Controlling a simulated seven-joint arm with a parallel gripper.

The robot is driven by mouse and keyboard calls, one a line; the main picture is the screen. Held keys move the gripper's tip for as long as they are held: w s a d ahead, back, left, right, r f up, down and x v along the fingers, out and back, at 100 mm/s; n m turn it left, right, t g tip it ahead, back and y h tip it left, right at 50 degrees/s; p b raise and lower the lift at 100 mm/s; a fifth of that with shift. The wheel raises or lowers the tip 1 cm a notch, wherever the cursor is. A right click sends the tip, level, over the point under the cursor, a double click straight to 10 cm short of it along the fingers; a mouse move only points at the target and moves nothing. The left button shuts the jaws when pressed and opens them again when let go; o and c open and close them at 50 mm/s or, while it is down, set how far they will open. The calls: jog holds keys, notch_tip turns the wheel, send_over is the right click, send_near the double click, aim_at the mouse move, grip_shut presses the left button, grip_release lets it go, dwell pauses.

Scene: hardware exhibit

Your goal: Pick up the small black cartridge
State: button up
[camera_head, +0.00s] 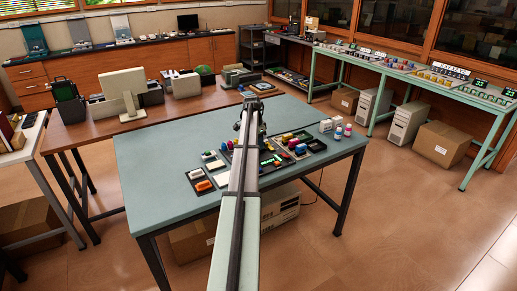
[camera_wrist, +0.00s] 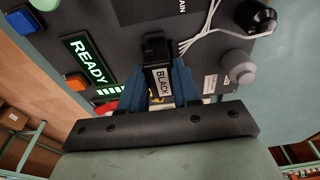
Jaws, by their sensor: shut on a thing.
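The small black cartridge (camera_wrist: 155,55) shows in the wrist view with a pale label reading "BLACK". It sits between the blue fingers of my gripper (camera_wrist: 160,85), which are shut on it. Behind it is a dark panel (camera_wrist: 110,55); I cannot tell whether the cartridge touches it. In the head view my arm reaches over the green-topped table, and my gripper (camera_head: 249,103) is at its far side, small and partly hidden by the arm. The cartridge cannot be made out there.
In the wrist view the panel carries a lit "READY" display (camera_wrist: 88,60), an orange button (camera_wrist: 75,82), a grey knob (camera_wrist: 241,63), a black knob (camera_wrist: 256,17) and white wires (camera_wrist: 205,30).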

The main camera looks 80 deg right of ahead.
jog(key=shift+r, duration=3.25)
